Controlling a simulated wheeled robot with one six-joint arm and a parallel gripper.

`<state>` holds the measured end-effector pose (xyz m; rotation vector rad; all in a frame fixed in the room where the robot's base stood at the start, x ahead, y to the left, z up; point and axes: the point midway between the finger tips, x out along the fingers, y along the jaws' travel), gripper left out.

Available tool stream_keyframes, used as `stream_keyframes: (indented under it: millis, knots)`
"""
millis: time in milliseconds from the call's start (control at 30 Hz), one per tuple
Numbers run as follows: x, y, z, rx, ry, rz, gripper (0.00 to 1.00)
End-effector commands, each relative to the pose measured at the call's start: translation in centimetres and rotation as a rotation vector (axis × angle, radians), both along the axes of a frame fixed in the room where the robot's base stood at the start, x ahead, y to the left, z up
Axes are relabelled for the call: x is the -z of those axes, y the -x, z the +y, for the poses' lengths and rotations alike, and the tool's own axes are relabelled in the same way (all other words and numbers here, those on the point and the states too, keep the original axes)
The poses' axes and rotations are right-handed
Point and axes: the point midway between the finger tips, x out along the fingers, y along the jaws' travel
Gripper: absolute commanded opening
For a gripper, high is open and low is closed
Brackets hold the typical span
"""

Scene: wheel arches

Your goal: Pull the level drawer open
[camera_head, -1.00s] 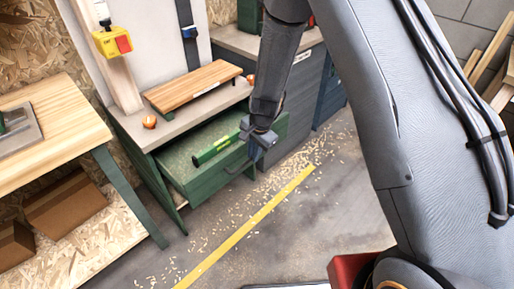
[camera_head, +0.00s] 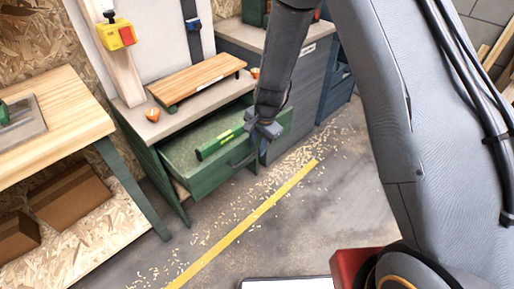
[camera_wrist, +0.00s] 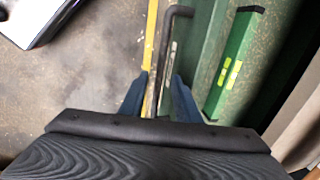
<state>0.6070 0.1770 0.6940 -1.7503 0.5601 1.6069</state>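The green drawer (camera_head: 205,180) stands pulled out from the cabinet under the worktop. A green level (camera_head: 220,144) lies inside it; the level also shows in the wrist view (camera_wrist: 235,60). The drawer's dark bar handle (camera_wrist: 168,45) runs between the two blue fingers of my gripper (camera_wrist: 160,78) in the wrist view. The fingers are apart, with a visible gap beside the bar. In the head view my gripper (camera_head: 265,131) is at the drawer's front, near the right part of the handle (camera_head: 241,160). Contact with the bar cannot be made out.
A wooden board (camera_head: 200,79) and small orange items (camera_head: 152,114) are on the worktop. A wooden bench (camera_head: 70,115) stands at left, with cardboard boxes (camera_head: 75,200) below. Wood chips and a yellow line (camera_head: 245,225) mark the otherwise open floor before the drawer.

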Motion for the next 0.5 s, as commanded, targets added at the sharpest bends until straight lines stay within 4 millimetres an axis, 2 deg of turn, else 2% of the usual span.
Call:
stream_keyframes:
  millis: [300, 500]
  knots:
    - [-4.8, 0.6, -0.6, -0.001, -0.001, -0.002, 0.30]
    - [-6.2, 0.9, -0.8, 0.000, 0.000, 0.000, 0.30]
